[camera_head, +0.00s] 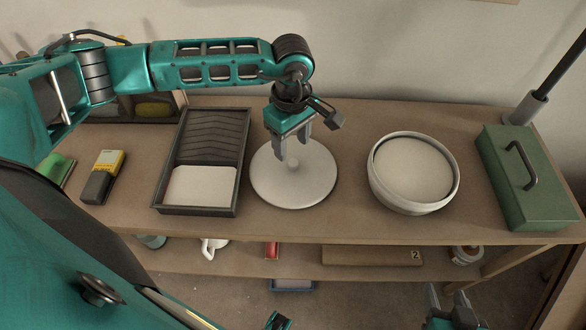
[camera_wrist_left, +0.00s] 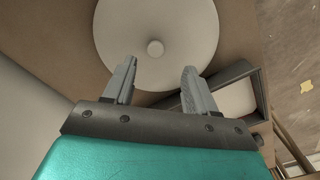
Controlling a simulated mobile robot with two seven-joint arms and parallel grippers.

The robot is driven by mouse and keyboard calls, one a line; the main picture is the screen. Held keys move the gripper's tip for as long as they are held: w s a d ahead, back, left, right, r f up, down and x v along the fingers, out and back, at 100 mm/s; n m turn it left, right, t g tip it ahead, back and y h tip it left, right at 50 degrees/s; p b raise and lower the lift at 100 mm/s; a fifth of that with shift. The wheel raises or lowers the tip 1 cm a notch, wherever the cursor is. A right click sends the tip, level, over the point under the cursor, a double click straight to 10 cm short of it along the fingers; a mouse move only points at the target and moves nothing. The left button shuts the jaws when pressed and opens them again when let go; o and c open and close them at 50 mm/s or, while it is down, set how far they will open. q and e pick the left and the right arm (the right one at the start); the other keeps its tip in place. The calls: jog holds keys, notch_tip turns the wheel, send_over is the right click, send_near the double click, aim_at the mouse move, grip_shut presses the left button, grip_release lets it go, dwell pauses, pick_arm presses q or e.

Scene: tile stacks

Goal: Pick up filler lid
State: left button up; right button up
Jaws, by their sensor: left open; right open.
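The filler lid (camera_head: 295,188) is a pale round disc with a small knob in its middle. It lies flat on the bench, between the black paint tray and a white tub. My left gripper (camera_head: 292,150) is open above the lid, its fingers pointing down near the knob. In the left wrist view the lid (camera_wrist_left: 180,30) and its knob (camera_wrist_left: 155,47) show beyond the two spread fingertips (camera_wrist_left: 160,68), with nothing between them. The knob is partly covered by the gripper in the head view. My right gripper (camera_head: 452,302) is open and empty at the bottom right, below the bench top.
A white tub (camera_head: 413,205) with pale filler stands right of the lid. A green metal box (camera_head: 540,205) stands at the far right. A black paint tray (camera_head: 240,150) is close on the left, and a yellow and black device (camera_head: 102,176) lies further left. A lower shelf (camera_head: 240,262) holds small items.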

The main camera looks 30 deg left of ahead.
aim_at(293, 162)
pick_arm(q)
jog(key=shift+w+f, duration=0.2)
jog(key=shift+f, duration=1.55)
jog(key=shift+w+f, duration=0.15)
jog(key=shift+f, duration=1.55)
grip_shut()
